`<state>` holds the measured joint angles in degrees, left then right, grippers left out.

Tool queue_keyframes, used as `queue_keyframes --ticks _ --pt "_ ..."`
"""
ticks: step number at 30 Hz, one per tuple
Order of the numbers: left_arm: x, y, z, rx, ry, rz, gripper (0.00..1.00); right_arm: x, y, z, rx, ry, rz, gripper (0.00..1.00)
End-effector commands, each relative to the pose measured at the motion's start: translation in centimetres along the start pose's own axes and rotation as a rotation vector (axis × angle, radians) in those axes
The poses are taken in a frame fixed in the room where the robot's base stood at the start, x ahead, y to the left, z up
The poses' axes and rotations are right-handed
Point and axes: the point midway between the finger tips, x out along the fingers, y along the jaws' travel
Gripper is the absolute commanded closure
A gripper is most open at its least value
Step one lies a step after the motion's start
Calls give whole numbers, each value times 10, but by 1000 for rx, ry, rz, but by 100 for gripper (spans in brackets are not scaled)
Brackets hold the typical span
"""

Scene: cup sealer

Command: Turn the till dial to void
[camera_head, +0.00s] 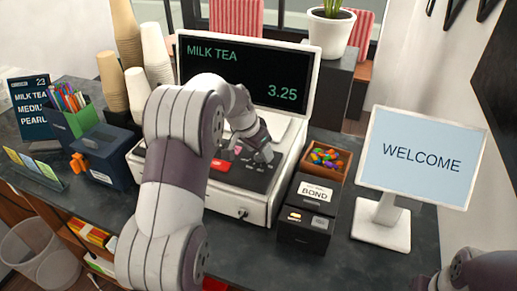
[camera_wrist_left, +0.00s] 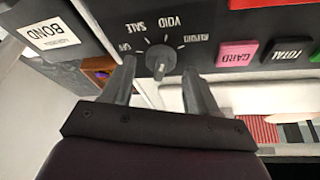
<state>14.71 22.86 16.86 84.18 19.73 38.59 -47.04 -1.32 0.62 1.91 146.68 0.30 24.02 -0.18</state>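The till (camera_head: 223,193) stands mid-counter, its screen (camera_head: 250,75) reading MILK TEA 3.25. My left gripper (camera_head: 262,155) is over the right part of its key panel and hides the dial in the head view. In the left wrist view the round dark dial (camera_wrist_left: 162,58) is ringed by the labels OFF, SALE, VOID and REFUND, seen upside down. The left gripper (camera_wrist_left: 160,70) is open, a finger on each side of the dial's knob, with visible gaps. I cannot tell which label the dial points to. Part of my right arm shows at the lower right; its gripper is not visible.
A black BOND box (camera_head: 308,215) and a tray of colourful pieces (camera_head: 325,158) stand right of the till. A WELCOME display (camera_head: 420,158) is farther right. Cup stacks (camera_head: 137,90) and a blue box (camera_head: 103,157) stand left. CARD (camera_wrist_left: 237,53) and TOTAL (camera_wrist_left: 287,50) keys sit beside the dial.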

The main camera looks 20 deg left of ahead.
Motion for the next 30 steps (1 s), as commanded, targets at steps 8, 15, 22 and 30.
queue_keyframes --ticks 8,15,22,30 --pt "-8 0 0 -1 2 -1 41 4 0 0 0 0 0 57" --pt "-69 -1 1 -1 4 -3 41 21 0 2 0 0 0 57" --pt "-124 0 -2 -1 -1 0 41 0 0 0 0 0 0 57" --pt "-127 0 0 -1 -1 1 41 -1 0 0 0 0 0 57"
